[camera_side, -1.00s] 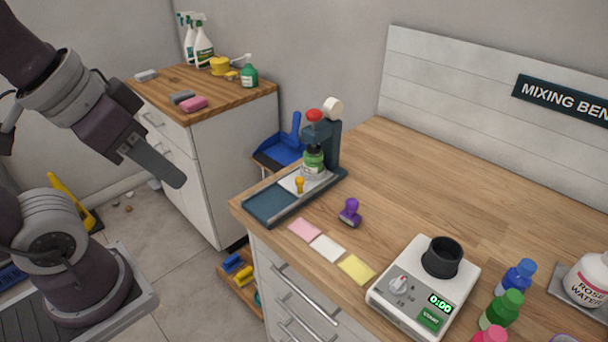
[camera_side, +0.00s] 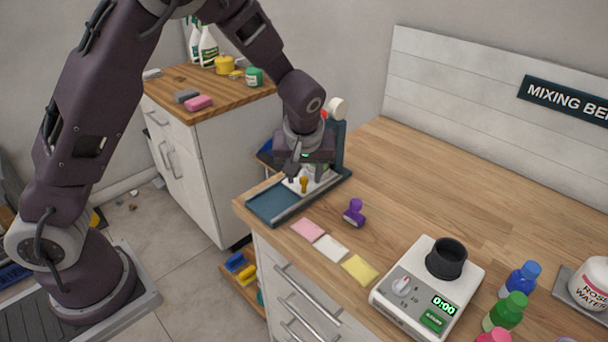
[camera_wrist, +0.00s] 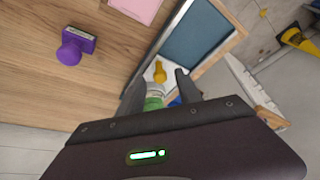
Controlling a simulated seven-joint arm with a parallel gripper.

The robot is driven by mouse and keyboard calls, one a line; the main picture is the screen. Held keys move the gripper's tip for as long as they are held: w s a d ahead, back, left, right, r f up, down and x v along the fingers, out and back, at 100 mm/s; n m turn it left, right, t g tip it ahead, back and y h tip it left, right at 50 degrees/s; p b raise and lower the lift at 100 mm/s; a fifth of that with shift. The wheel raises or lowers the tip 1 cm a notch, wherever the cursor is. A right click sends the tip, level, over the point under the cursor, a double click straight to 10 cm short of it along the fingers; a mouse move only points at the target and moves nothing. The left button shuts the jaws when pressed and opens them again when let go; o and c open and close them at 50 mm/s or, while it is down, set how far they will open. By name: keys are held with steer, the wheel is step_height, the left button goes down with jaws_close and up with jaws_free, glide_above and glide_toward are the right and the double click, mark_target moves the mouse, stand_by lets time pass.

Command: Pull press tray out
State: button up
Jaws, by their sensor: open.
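The press (camera_side: 338,148) stands on the counter's near left corner, on a dark blue-green base (camera_side: 270,204). Its light tray (camera_side: 317,186) has a small yellow knob (camera_side: 304,186), which also shows in the wrist view (camera_wrist: 159,73). My gripper (camera_side: 298,180) is open and points down over the tray, close to the knob. In the wrist view, the knob appears between my two fingertips (camera_wrist: 161,74); I cannot tell whether they touch it. A green bottle (camera_wrist: 153,102) on the tray is partly hidden by my gripper, as is the press's red top.
A purple stamp (camera_side: 354,212) and pink, white and yellow paper pads (camera_side: 330,248) lie right of the press. A scale (camera_side: 427,290) with a black cup stands farther right. A side cabinet (camera_side: 205,150) is behind. The middle of the counter is clear.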

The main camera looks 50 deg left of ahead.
steer(key=shift+w+a+f, duration=0.1)
steer(key=shift+f, duration=0.25)
steer(key=shift+c, duration=0.3)
jaws_close()
stand_by(0.9)
